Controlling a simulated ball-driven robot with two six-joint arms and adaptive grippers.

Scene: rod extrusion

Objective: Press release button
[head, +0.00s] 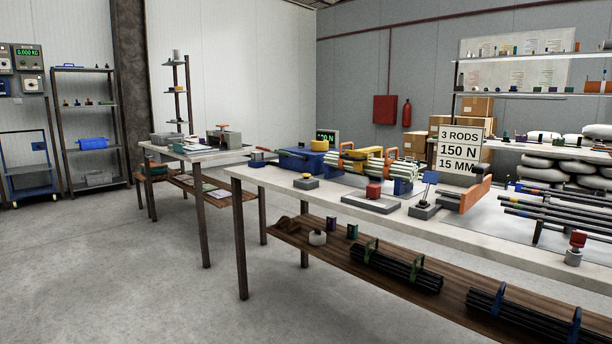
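Neither of my grippers is in the head view. On the long workbench (262,180) stands a small grey box with a yellow button-like top (306,178), near the left end. A red knob on a grey stand (576,241) is at the right front edge. No label shows which of these is the release button. Behind them is a machine with a blue box (301,159), yellow parts and a bundle of pale rods (365,166).
A sign (459,149) reads 3 RODS, 150 N, 15 MM. An orange and grey fixture (467,195) and dark rods (555,211) lie to the right. Black rod bundles (396,268) rest on the lower shelf. Open floor (130,270) lies at the left front.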

